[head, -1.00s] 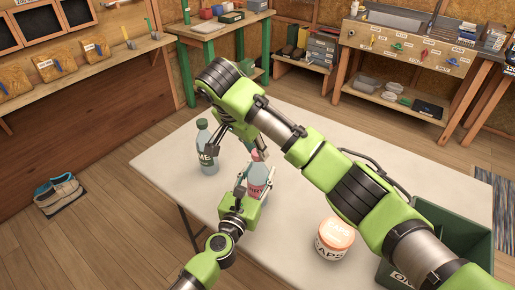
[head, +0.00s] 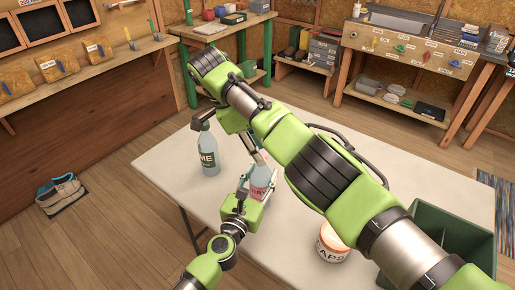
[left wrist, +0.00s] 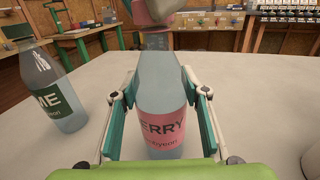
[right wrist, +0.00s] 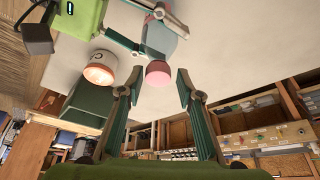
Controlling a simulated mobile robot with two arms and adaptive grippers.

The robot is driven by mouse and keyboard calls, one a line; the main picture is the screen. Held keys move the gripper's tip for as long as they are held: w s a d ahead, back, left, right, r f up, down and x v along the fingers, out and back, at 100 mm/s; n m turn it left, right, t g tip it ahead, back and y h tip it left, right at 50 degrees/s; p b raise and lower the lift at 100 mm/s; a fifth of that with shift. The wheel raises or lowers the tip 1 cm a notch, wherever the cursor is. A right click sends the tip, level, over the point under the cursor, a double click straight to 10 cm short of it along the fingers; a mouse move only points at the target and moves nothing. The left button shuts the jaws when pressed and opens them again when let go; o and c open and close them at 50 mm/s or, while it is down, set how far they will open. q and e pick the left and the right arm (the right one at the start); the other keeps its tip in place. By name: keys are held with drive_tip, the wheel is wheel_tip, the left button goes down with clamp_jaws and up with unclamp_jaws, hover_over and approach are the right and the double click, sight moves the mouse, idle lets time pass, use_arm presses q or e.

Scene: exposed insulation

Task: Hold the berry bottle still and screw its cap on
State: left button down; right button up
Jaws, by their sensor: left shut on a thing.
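The berry bottle (head: 259,191), clear blue with a pink label, stands upright on the table. My left gripper (left wrist: 161,98) is shut on its sides; the label shows between the fingers in the left wrist view. The pink cap (right wrist: 158,73) is at the top of the bottle's neck, upside down in the right wrist view; it also shows at the top edge of the left wrist view (left wrist: 158,12). I cannot tell how tightly it sits. My right gripper (right wrist: 159,82) is open, its fingers apart on either side of the cap with gaps.
The lime bottle (head: 208,157) stands close to the left of the berry bottle. A white caps jar (head: 331,243) with an orange lid is partly behind my right arm. A green bin (head: 459,229) stands at the right. The table's front left is clear.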

idle(0.3)
wheel_tip(320, 180, up, 3)
drive_tip(key=shift+d+r, duration=0.1)
drive_tip(key=shift+d, duration=0.05)
drive_tip(key=shift+r, duration=0.65)
drive_tip(key=shift+c, duration=0.4)
